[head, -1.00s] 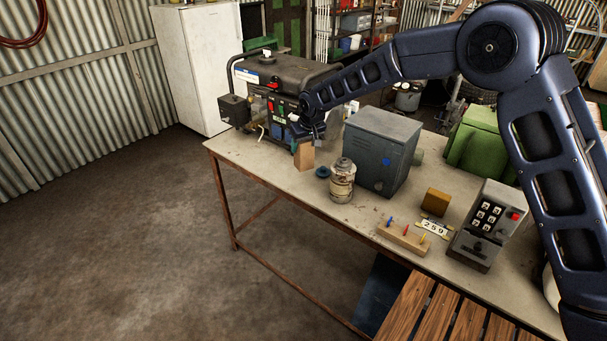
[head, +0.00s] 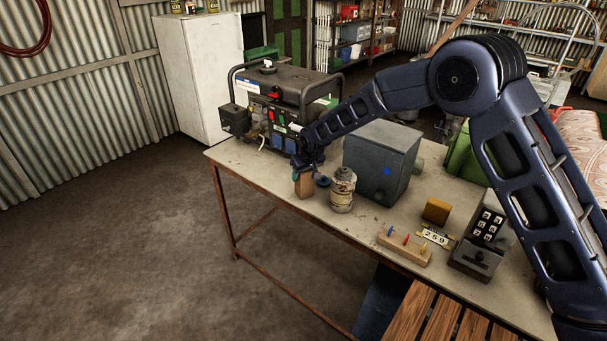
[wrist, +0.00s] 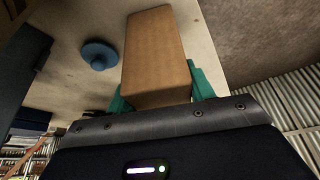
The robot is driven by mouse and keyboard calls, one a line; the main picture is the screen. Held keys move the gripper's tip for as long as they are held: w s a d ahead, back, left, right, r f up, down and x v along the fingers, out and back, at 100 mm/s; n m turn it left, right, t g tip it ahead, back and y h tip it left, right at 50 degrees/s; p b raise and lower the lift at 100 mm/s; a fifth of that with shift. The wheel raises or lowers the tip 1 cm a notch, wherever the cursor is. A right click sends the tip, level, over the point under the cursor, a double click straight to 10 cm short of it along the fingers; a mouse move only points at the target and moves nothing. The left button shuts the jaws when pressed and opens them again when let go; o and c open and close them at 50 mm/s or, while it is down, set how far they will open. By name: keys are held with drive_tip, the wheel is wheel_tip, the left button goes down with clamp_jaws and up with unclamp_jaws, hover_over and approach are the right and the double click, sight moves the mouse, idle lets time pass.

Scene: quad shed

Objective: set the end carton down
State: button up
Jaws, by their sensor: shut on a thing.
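The end carton is a plain brown box (head: 304,186) near the table's front edge, left of the cream jar. It also fills the middle of the wrist view (wrist: 156,58). My gripper (head: 302,172) is above it, with teal fingers on both sides of the carton, shut on it. In the head view the carton is slightly tilted and low over the table (head: 258,178). I cannot tell whether its bottom touches the table top.
A cream jar (head: 342,190) and a blue round cap (head: 322,181) stand close to the carton's right. A grey metal box (head: 381,163) is behind them. A generator (head: 280,105) stands at the back left. The table is clear left of the carton.

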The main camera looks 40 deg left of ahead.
drive_tip(key=o, duration=1)
drive_tip(key=shift+f, duration=0.1)
drive_tip(key=shift+o, duration=0.2)
drive_tip(key=v, duration=1.2)
drive_tip(key=shift+s, duration=0.1)
